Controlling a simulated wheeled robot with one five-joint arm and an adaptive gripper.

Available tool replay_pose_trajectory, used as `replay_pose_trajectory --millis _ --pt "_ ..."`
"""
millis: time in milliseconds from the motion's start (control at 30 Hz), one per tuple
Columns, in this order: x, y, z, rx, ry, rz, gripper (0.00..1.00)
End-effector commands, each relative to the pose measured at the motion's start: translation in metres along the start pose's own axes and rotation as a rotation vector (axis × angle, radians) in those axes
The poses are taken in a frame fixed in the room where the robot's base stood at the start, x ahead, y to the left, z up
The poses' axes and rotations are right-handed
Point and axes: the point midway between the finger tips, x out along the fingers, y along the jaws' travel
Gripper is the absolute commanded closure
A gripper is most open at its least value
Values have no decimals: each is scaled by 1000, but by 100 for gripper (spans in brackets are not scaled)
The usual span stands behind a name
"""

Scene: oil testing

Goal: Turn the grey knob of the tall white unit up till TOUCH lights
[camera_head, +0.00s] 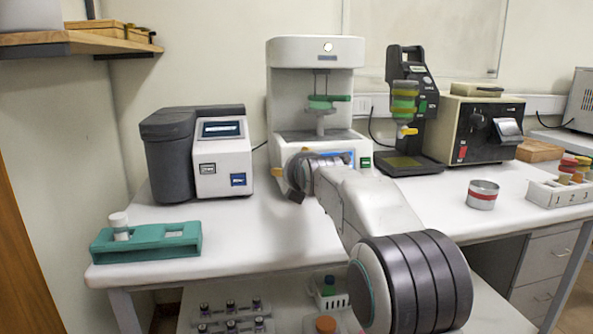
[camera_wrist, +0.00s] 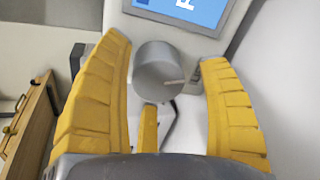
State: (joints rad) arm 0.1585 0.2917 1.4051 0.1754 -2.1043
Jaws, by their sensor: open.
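The tall white unit (camera_head: 316,85) stands at the back middle of the bench. Its grey knob (camera_wrist: 158,68) shows in the wrist view, round, with a pale pointer line aimed to the right. My gripper (camera_wrist: 165,70) is open, with yellow fingers to the left and right of the knob and a third below it. Visible gaps separate the side fingers from the knob. The unit's blue screen (camera_wrist: 185,10) is partly cut off at the top. In the head view my gripper (camera_head: 289,186) is at the unit's lower front, and my arm hides the knob. I cannot read any TOUCH light.
A grey and white device (camera_head: 222,158) stands left of the unit. A black stand (camera_head: 408,110) and a beige box (camera_head: 480,125) stand to its right. A teal rack (camera_head: 147,243) lies front left, and a tin (camera_head: 482,194) stands at right. Bare bench lies front left of my arm.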

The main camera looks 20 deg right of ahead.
Motion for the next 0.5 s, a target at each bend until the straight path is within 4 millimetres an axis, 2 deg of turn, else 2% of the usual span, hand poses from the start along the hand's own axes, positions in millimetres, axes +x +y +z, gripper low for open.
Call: replay_pose_trajectory --millis 267,500 --pt "-2 1 2 0 -3 3 30" --pt "-25 2 2 0 -4 4 30"
